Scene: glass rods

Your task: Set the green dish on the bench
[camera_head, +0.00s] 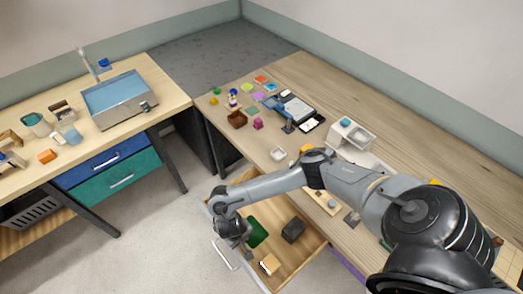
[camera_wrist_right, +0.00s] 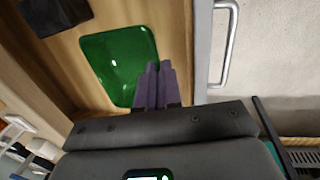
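The green dish (camera_head: 257,232) is a shallow rectangular dish with rounded corners. It is in the open wooden drawer (camera_head: 285,272) under the right-hand bench (camera_head: 400,112). My right gripper (camera_head: 243,246) reaches down at the drawer's front left. In the right wrist view, its purple fingers (camera_wrist_right: 158,75) are close together at the right edge of the dish (camera_wrist_right: 112,55), with the rim running in between them. The fingers hide that corner of the dish. The dish looks still low in the drawer. My left gripper is not in view.
A dark block (camera_head: 293,230) and an orange-tan box (camera_head: 269,264) share the drawer. The bench holds a small white bowl (camera_head: 278,154), a white box (camera_head: 350,136), a blue stand and several small coloured items. A second bench with a sink (camera_head: 118,98) stands at left.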

